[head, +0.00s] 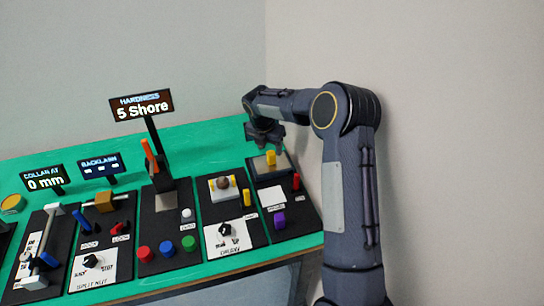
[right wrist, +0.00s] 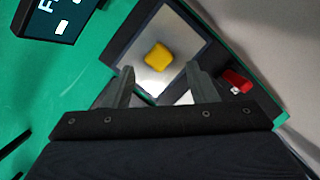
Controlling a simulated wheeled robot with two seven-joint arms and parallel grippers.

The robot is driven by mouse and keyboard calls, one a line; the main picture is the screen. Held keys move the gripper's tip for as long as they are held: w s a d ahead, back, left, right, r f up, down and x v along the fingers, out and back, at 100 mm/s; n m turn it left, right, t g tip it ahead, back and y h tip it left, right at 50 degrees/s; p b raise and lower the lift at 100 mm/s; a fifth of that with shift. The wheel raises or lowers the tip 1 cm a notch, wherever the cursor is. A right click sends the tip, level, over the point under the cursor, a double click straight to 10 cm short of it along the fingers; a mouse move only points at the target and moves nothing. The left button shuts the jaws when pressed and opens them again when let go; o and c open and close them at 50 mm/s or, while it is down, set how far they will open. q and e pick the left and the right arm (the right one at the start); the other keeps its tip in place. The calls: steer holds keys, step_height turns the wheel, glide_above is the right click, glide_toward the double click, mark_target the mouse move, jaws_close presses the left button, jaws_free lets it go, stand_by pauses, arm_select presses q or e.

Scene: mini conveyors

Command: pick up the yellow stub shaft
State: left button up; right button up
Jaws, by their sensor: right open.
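The yellow stub shaft (head: 271,157) stands on a grey metal plate (head: 262,167) at the back of the rightmost black panel. In the right wrist view the yellow stub shaft (right wrist: 158,56) shows from above on the shiny plate (right wrist: 183,30), beyond the fingertips. My right gripper (head: 268,145) is above and just behind the shaft in the head view. In the right wrist view my right gripper (right wrist: 160,80) has its two fingers apart with nothing between them. My left gripper is not in view.
A tall sign reading 5 Shore (head: 142,106) stands further left. A wall is close on the right.

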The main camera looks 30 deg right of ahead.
mark_target(271, 152)
steer(key=p+x, duration=0.1)
steer(key=x, duration=0.4)
steer(key=shift+w+d, duration=0.1)
steer(key=shift+w, duration=0.05)
steer(key=shift+c, duration=0.4)
jaws_close()
